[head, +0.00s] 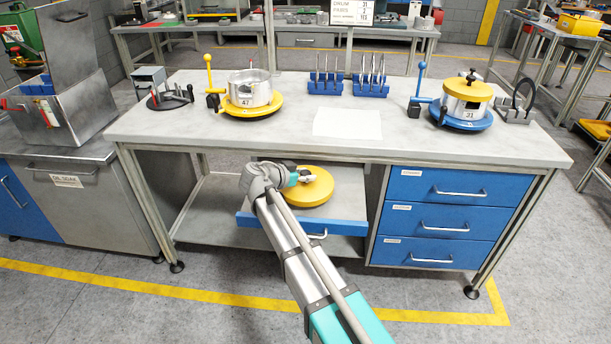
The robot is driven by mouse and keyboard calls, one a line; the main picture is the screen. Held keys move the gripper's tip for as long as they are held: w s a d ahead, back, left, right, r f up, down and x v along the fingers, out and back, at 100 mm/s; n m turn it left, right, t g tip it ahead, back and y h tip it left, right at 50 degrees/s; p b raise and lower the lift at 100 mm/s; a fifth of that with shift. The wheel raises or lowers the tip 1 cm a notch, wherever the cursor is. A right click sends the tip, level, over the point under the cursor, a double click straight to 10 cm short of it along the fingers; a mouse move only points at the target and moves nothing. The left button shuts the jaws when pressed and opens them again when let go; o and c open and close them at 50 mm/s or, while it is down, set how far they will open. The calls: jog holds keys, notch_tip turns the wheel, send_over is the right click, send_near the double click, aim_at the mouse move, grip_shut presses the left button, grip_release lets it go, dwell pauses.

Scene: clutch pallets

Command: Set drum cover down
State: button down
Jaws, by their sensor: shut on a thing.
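A round yellow drum cover (312,190) is at the pulled-out blue-fronted tray (345,227) under the workbench. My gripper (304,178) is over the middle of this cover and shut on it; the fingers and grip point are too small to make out. I cannot tell whether the cover touches the tray's surface or hangs just above it. On the bench, a silver drum marked 47 (249,88) stands open on a yellow pallet (253,108). At the right, a drum marked 31 (460,106) stands on a blue pallet (467,122) with a yellow cover (468,88) on top.
The bench top (300,140) passes above and behind the cover. A pale sheet (346,122) lies at its middle, in front of blue tool racks (325,86). Blue drawers (440,219) stand right of the tray. The lower shelf (210,210) is bare at left.

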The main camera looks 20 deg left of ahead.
jog(key=shift+f+b, duration=0.6)
jog(key=shift+f, duration=0.05)
jog(key=shift+c, duration=1.4)
grip_release()
jog(key=shift+r, duration=0.15)
jog(key=shift+r+p, duration=0.65)
jog(key=shift+p, duration=0.15)
jog(key=p+v, duration=0.4)
jog(key=v, duration=0.8)
jog(key=shift+f, duration=0.15)
jog(key=shift+d, duration=0.15)
